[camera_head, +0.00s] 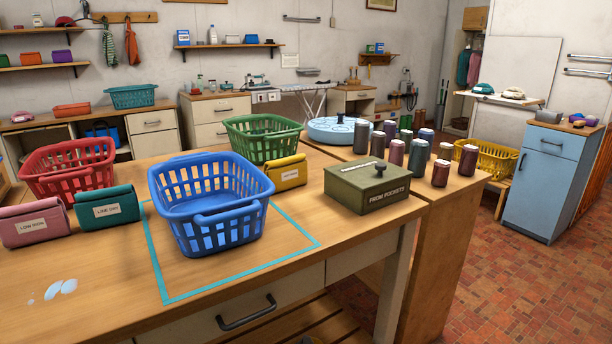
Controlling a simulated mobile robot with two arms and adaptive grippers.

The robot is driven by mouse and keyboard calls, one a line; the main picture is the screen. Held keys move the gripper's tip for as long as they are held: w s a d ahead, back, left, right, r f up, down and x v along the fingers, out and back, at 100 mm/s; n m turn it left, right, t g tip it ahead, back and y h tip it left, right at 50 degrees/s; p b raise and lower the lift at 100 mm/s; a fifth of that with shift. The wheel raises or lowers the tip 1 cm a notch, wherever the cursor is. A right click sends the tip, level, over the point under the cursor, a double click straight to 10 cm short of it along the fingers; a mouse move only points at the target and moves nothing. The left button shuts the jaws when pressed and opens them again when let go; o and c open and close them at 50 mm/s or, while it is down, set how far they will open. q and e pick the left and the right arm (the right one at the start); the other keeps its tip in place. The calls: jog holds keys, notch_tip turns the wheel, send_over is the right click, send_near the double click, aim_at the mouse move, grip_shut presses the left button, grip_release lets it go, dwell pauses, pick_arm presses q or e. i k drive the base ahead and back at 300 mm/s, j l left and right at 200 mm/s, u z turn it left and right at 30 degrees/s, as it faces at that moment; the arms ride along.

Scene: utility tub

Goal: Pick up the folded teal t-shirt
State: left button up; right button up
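The folded teal t-shirt (105,207) lies on the wooden table at the left. It has a pale label on its front that seems to read "LINE DRY". A folded pink cloth (36,222) with a label sits just to its left, and the blue basket (212,217) stands to its right. The red basket (68,170) is behind it. Neither of my grippers is in view.
The blue basket stands inside a teal taped outline (175,299). A green basket (262,139), a folded yellow cloth (287,173) and a green box (367,188) are further right. A whitish spill (60,288) marks the front left; the tabletop around it is clear.

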aim_at(112, 207)
jog(key=u, duration=1.35)
